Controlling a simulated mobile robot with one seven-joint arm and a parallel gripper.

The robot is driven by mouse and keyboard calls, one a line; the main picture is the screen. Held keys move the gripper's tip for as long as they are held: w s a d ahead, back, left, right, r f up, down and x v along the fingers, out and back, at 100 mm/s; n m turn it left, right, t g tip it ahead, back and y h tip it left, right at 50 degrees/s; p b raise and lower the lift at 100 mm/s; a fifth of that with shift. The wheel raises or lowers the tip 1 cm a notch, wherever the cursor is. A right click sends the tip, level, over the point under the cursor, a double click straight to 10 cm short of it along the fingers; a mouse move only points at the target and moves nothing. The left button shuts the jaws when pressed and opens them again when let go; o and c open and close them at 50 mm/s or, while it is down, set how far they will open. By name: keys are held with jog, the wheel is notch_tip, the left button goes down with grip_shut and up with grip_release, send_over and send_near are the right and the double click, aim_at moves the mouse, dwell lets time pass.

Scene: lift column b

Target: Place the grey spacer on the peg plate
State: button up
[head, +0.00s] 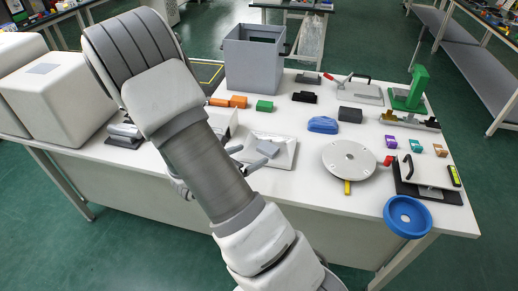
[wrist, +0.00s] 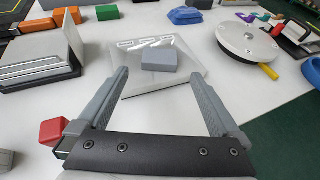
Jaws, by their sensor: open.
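The grey spacer (wrist: 158,60) appears as a small blue-grey block on a light square plate, which I take to be the peg plate (wrist: 185,82). White raised shapes show on the plate behind the block; whether the block is seated on any pegs I cannot tell. In the head view the spacer (head: 268,148) and plate (head: 284,161) are right of my arm. My gripper (wrist: 158,75) is open and empty, its fingers apart on either side of the block in the wrist view, with the block beyond the tips. In the head view the gripper (head: 246,160) is partly hidden by my arm.
A grey slotted fixture (wrist: 45,68) stands to the left, with a red part (wrist: 53,131) by the left finger. A round metal disc (head: 349,159) lies to the right. A blue block (head: 323,125), a dark grey block (head: 350,115) and a grey bin (head: 254,65) stand farther back.

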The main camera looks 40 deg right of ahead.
jog(key=v, duration=0.3)
jog(key=shift+d+r, duration=0.1)
jog(key=s+a+r+m+g+y, duration=0.3)
jog(key=s+r+m+g+y, duration=0.15)
jog(key=s+r+m, duration=0.75)
jog(key=s+a+r+m+t+y, duration=0.2)
jog(key=a+r+m+t+y, duration=0.1)
jog(key=a, duration=0.3)
jog(key=s+a+r+m+t+y, duration=0.2)
jog(key=a+r+m+t+y, duration=0.1)
jog(key=a+r+m+y, duration=0.2)
jog(key=shift+s+a+r+m, duration=0.4)
jog(key=shift+a+r+m, duration=0.4)
jog(key=shift+r+y+p, duration=0.1)
jog(key=shift+y+p, duration=0.15)
jog(key=shift+p, duration=0.05)
